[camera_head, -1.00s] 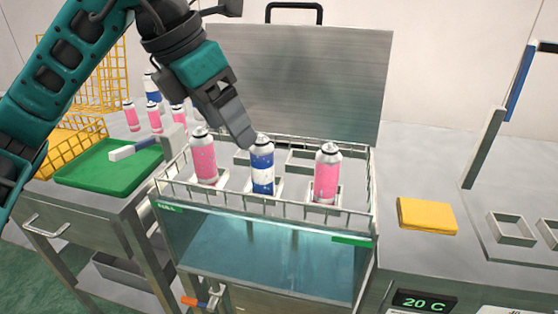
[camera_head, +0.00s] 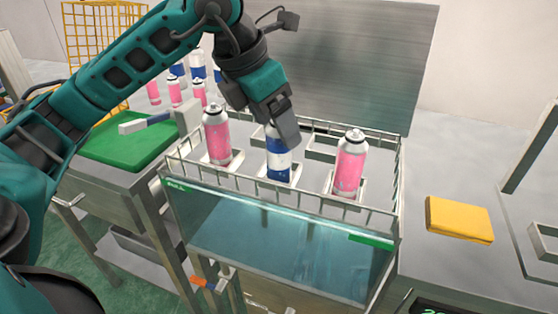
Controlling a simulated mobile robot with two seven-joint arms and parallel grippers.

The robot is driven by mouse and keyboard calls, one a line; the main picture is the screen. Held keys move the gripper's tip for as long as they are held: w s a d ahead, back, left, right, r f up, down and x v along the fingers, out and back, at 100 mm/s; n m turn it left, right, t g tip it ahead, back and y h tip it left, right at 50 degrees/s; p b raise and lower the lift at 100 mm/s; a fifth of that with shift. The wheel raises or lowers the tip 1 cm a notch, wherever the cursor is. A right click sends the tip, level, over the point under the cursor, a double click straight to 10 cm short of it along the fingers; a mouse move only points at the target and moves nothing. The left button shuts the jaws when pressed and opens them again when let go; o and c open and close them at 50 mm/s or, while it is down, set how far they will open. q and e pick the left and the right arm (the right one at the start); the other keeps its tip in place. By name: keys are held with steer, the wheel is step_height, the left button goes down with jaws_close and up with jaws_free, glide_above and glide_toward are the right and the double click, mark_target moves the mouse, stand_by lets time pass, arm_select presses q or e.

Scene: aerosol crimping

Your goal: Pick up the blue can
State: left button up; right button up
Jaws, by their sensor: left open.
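The blue can (camera_head: 279,165), blue and white, stands upright in the middle holder of the wire-railed rack over the water tank (camera_head: 290,245). A pink can (camera_head: 216,138) stands to its left and another pink can (camera_head: 350,165) to its right. My left gripper (camera_head: 284,134) is open at the top of the blue can, with its fingers covering the can's cap and upper part. Whether the fingers touch the can cannot be told. My right gripper is not in view.
A green mat (camera_head: 120,140) with a grey and blue tool lies on the left cart. Several pink and blue cans stand behind it by a yellow wire basket (camera_head: 100,40). A folded yellow cloth (camera_head: 460,219) lies on the right counter. The raised metal lid (camera_head: 350,65) stands behind the rack.

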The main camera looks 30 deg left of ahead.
mark_target(279, 150)
arm_select(q)
steer(key=x, duration=0.4)
steer(key=shift+a+f, duration=0.1)
steer(key=shift+a, duration=0.15)
steer(key=shift+c, duration=0.4)
steer(key=c, duration=1.1)
